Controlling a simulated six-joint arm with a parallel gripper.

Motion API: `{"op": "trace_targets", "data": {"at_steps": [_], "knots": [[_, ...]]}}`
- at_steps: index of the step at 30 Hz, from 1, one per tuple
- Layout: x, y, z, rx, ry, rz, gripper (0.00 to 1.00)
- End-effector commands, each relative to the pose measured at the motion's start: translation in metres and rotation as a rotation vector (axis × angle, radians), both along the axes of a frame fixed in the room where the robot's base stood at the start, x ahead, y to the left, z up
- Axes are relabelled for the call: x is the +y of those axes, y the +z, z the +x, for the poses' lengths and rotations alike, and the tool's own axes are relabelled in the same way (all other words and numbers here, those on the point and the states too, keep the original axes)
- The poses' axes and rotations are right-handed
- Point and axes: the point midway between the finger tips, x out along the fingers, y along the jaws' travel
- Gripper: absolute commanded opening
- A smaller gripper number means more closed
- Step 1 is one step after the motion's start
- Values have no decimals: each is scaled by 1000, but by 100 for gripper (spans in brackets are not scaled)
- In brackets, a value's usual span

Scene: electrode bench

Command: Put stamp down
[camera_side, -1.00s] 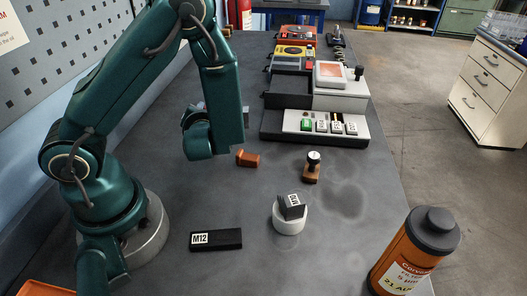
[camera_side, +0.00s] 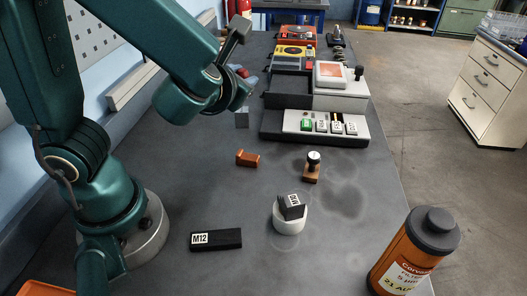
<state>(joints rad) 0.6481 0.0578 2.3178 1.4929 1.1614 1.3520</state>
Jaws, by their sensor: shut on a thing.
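My gripper (camera_side: 246,92) is above the bench at upper centre, left of the grey device and apart from the standing stamp. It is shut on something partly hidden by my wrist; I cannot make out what. A small red patch shows near the jaws, and a dark hammer-shaped piece rises above them. I cannot tell what either belongs to.
A stepped grey device (camera_side: 340,105) with coloured buttons stands behind the stamp. A white round holder (camera_side: 290,220) with a tilted dark block, a black block marked M12 (camera_side: 216,240) and an orange canister (camera_side: 405,255) are in front. Bench around the stamp is clear.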

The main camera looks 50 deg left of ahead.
Motion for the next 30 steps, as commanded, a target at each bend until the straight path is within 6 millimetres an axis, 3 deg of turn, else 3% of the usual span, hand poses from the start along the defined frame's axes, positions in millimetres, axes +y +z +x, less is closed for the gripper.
{"op": "trace_targets", "data": {"at_steps": [3,6,13,24,30], "knots": [[-21,14,-2,-5,-101,-4,0],[-29,18,-4,-2,-152,0,0],[-29,24,-5,-3,-184,0,0],[-29,67,-5,-4,-183,-2,0],[-17,50,-15,8,-48,7,0]]}}
